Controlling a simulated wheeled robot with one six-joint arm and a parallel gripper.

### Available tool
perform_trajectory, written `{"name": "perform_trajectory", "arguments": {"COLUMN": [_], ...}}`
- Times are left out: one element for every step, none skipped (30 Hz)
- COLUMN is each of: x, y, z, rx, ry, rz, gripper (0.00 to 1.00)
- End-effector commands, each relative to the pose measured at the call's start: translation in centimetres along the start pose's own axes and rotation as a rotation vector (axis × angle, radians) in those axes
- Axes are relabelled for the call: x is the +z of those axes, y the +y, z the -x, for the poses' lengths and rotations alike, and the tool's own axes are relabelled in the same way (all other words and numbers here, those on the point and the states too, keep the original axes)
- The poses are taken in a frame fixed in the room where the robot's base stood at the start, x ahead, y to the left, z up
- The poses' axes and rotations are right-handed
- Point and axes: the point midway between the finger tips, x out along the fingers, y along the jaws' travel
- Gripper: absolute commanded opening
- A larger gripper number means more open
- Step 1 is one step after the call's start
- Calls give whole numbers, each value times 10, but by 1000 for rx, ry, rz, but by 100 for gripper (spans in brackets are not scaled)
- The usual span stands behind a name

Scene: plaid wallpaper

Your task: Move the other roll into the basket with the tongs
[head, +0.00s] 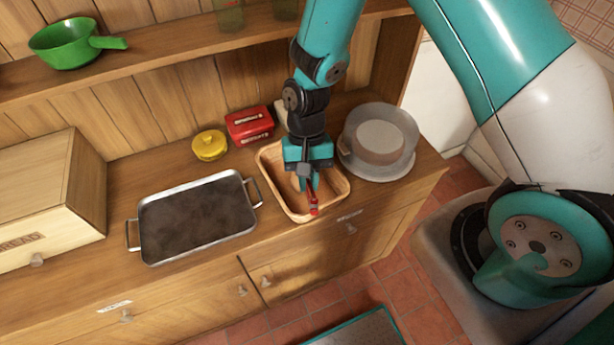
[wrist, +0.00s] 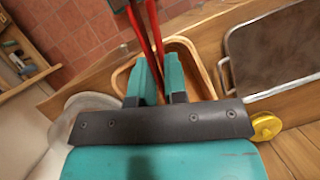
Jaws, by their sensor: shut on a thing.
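My gripper (head: 309,184) is shut on the red tongs (head: 313,204) above the wooden basket (head: 335,203). In the wrist view, the two long red arms of the tongs (wrist: 157,32) reach out past my teal fingers (wrist: 160,78) over the basket (wrist: 203,62). The tongs' far ends are cut off there. No roll shows clearly; my gripper and arm hide part of the basket's inside, so I cannot tell what lies in it. The dark metal tray (head: 197,215) to the left of the basket shows a bare, stained surface.
A yellow lidded pot (head: 209,146) and a red box (head: 250,125) stand behind the tray and basket. A glassy round dish (head: 379,142) is just right of the basket. A bread box (head: 50,200) stands at the left. A shelf with a green pan (head: 66,45) runs above.

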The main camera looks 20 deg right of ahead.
Motion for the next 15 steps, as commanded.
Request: {"name": "perform_trajectory", "arguments": {"x": [-3, -3, -4, -4, -4, -4, -4, -4, -4, -3, -3, -3, -3, -3, -3], "y": [0, 0, 0, 0, 0, 0, 0, 0, 0, 0, 0, 0, 0, 0, 0], "z": [-6, -7, -8, -8, -9, -9, -8, -8, -8, -8, -8, -8, -8, -8, -8], "rx": [0, 0, 0, 0, 0, 0, 0, 0, 0, 0, 0, 0, 0, 0, 0], "ry": [0, 1, 1, 1, 1, 1, 1, 1, 1, 1, 1, 1, 0, 0, 0], "rz": [0, 0, 0, 0, 0, 0, 0, 0, 0, 0, 0, 0, 0, 0, 0], "gripper": [0, 0, 0, 0, 0, 0, 0, 0, 0, 0, 0, 0, 16, 22, 32]}}
